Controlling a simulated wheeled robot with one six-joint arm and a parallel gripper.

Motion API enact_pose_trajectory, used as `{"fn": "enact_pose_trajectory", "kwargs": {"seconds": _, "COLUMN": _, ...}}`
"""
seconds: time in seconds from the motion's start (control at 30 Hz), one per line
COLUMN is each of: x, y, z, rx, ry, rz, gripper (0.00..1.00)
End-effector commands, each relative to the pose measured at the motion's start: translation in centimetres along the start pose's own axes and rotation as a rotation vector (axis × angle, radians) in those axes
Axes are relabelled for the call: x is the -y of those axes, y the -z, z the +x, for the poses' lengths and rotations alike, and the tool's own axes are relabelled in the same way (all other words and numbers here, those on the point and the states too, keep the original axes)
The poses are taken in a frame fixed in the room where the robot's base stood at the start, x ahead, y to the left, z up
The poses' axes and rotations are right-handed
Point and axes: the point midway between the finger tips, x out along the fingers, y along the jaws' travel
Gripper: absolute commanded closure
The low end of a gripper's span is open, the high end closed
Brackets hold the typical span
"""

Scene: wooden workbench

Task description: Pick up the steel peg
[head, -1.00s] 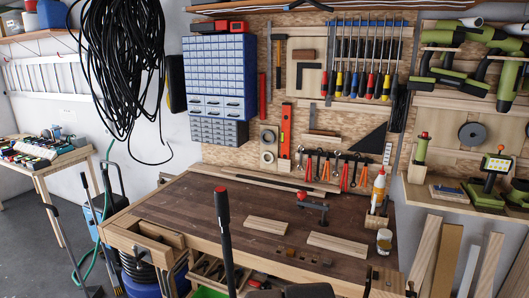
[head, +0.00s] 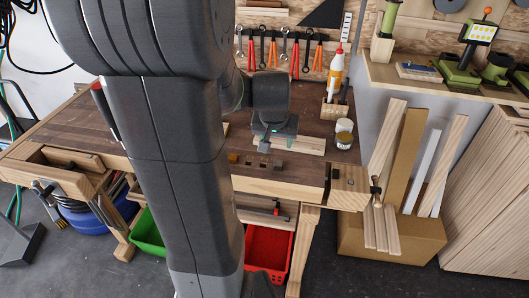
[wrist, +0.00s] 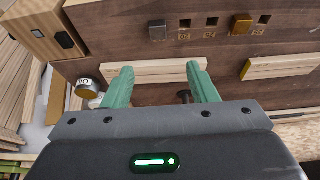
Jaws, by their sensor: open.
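The steel peg (wrist: 157,30) is a small grey square-topped block at the left end of a row of square holes, in the wrist view. In the head view it is a small grey block (head: 278,163) near the bench's front edge. My gripper (wrist: 160,78) is open and empty, its green fingers apart above a pale wooden plank (wrist: 150,71). The peg lies beyond the fingertips, toward the top of the wrist view. In the head view my gripper (head: 265,146) is just behind the peg row, and my arm hides much of the bench.
A brass-coloured peg (wrist: 242,24) stands in the same row, with empty holes between. A second plank (wrist: 280,66) lies to the right. A jar (head: 344,133) and a glue bottle (head: 336,75) stand at the bench's right side. A vise (head: 350,187) is at the front right corner.

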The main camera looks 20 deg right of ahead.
Motion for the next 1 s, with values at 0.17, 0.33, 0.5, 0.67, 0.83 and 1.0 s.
{"fn": "enact_pose_trajectory", "kwargs": {"seconds": 0.17, "x": 0.0, "y": -0.1, "z": 2.6, "rx": 0.006, "ry": 0.000, "rz": 0.000, "gripper": 0.47}}
{"fn": "enact_pose_trajectory", "kwargs": {"seconds": 0.33, "x": 0.0, "y": -0.2, "z": 5.3, "rx": 0.006, "ry": 0.000, "rz": -0.002, "gripper": 0.47}}
{"fn": "enact_pose_trajectory", "kwargs": {"seconds": 0.5, "x": 0.0, "y": -0.1, "z": 7.3, "rx": 0.003, "ry": 0.000, "rz": -0.003, "gripper": 0.47}}
{"fn": "enact_pose_trajectory", "kwargs": {"seconds": 0.67, "x": 0.0, "y": -0.1, "z": 8.0, "rx": 0.002, "ry": 0.000, "rz": -0.003, "gripper": 0.47}}
{"fn": "enact_pose_trajectory", "kwargs": {"seconds": 0.83, "x": -0.1, "y": -0.4, "z": 9.1, "rx": 0.005, "ry": 0.000, "rz": -0.003, "gripper": 0.47}}
{"fn": "enact_pose_trajectory", "kwargs": {"seconds": 1.0, "x": -0.2, "y": -0.9, "z": 11.2, "rx": 0.007, "ry": 0.000, "rz": -0.002, "gripper": 0.47}}
